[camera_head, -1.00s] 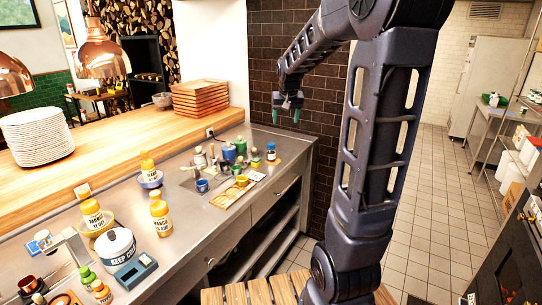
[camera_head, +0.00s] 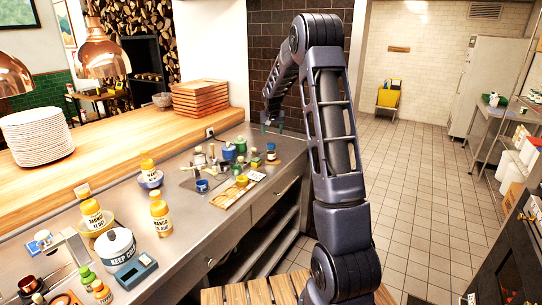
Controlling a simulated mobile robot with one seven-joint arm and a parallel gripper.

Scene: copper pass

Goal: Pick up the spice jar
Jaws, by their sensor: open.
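A gap shows between the fingertips and the jar. How far apart they are in depth I cannot tell.
Green and blue containers (camera_head: 229,152) and a small blue cup (camera_head: 202,186) crowd the counter left of the jar. A tray with a yellow item (camera_head: 238,187) lies in front. Orange bottles (camera_head: 161,215) stand nearer. The dark brick wall (camera_head: 300,85) is close behind.

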